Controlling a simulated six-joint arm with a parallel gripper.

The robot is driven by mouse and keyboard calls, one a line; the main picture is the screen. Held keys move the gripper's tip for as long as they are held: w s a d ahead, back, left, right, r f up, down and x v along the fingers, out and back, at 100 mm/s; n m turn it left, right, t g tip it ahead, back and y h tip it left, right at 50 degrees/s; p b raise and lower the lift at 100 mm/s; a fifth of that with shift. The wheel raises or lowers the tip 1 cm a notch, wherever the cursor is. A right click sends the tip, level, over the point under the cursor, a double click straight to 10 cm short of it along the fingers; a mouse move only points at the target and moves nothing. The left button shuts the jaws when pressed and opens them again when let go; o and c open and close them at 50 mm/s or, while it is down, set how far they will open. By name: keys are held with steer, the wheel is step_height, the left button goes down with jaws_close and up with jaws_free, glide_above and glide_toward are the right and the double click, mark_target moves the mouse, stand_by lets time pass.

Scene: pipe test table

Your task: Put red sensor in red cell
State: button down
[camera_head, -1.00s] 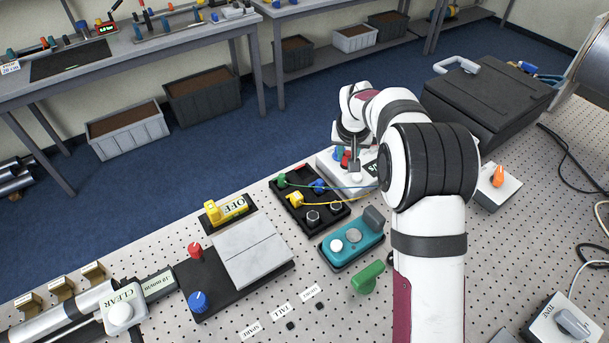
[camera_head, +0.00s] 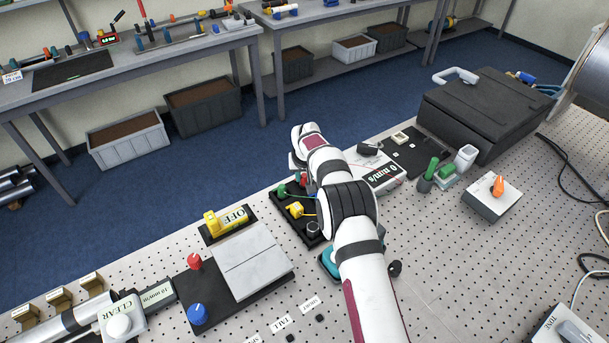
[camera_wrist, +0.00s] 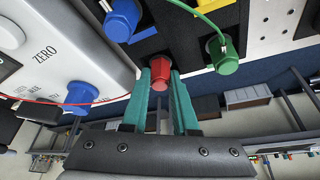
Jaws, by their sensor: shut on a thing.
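The red sensor (camera_wrist: 159,68) is between the teal fingertips of my gripper (camera_wrist: 160,72) in the wrist view, and the jaws are shut on it. It is at the black tray (camera_wrist: 180,42), between the blue sensor (camera_wrist: 122,20) and the green sensor (camera_wrist: 222,54). I cannot tell whether it is seated in a cell or just above one. The red cell is not clearly visible. In the head view, my arm covers part of the tray (camera_head: 284,212), which also holds the green sensor (camera_head: 281,190) and yellow sensor (camera_head: 295,209).
The white meter (camera_head: 380,175) stands right of the tray; a red wire (camera_wrist: 40,101) shows beside it in the wrist view. The yellow OFF switch (camera_head: 228,220) and grey plates (camera_head: 245,260) are at left. A black case (camera_head: 485,110) stands at far right.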

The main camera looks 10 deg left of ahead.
steer(key=c, duration=0.7)
jaws_free()
steer(key=v, duration=1.1)
steer(key=s+d+r+m+g, duration=0.1)
steer(key=s+d+r+m, duration=0.1)
steer(key=s+d+r, duration=0.4)
steer(key=s+d+r+m+g, duration=0.1)
steer(key=s+d+r+m, duration=0.1)
steer(key=s+d+r, duration=0.55)
steer(key=s+d+f+m, duration=0.1)
steer(key=s, duration=0.9)
steer(key=s+d+f+m+g, duration=0.1)
steer(key=s+d+f+m, duration=0.1)
steer(key=s, duration=0.7)
steer(key=s+d+f+m+g, duration=0.1)
steer(key=s, duration=0.9)
steer(key=shift+s+d+f+m+y, duration=0.25)
steer(key=shift+s+d+m+y, duration=0.05)
steer(key=shift+s+d, duration=0.1)
